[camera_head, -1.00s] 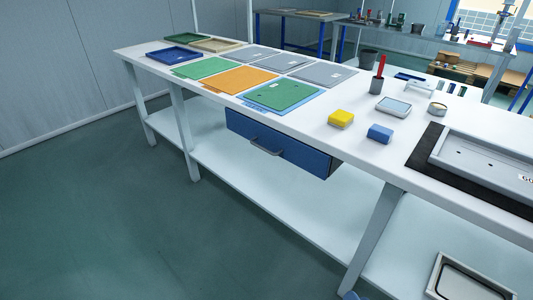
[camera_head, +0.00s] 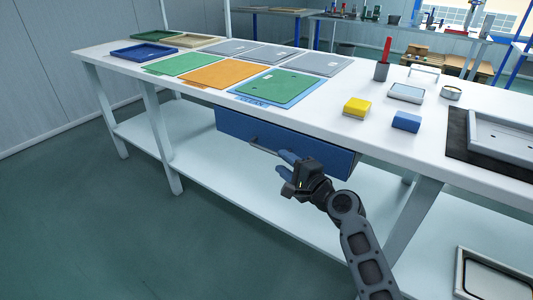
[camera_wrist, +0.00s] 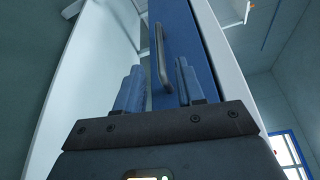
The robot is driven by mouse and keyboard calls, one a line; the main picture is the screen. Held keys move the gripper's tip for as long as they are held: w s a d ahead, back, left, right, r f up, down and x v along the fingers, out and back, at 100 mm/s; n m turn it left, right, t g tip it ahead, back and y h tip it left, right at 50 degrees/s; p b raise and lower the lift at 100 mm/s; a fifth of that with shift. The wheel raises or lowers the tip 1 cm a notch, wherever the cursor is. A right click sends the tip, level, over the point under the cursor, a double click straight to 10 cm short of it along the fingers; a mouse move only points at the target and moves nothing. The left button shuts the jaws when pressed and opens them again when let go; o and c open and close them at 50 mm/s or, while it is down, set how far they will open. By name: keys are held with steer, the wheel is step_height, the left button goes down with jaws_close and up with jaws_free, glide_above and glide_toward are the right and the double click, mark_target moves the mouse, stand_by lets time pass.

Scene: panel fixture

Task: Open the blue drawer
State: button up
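The blue drawer (camera_head: 290,143) hangs under the white table top, and its front looks nearly flush with the table edge. Its grey bar handle (camera_head: 264,148) runs along the front, with its right end partly hidden by my gripper. My gripper (camera_head: 286,165) is just in front of the drawer at the handle's right side. In the wrist view the two blue fingers (camera_wrist: 158,88) are apart, with the handle (camera_wrist: 161,58) ahead of and between their tips. I cannot see any contact with the handle.
The white table (camera_head: 330,121) carries green and orange panels, a yellow block (camera_head: 356,107), a blue block (camera_head: 406,121) and a cup with a red tool (camera_head: 382,70). A lower shelf (camera_head: 200,148) runs beneath the drawer. Table legs stand on both sides. The floor in front is clear.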

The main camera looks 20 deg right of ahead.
mark_target(270, 152)
steer(key=b+x, duration=0.1)
steer(key=x, duration=0.6)
steer(key=shift+w+a, duration=0.1)
steer(key=shift+c, duration=0.4)
jaws_close()
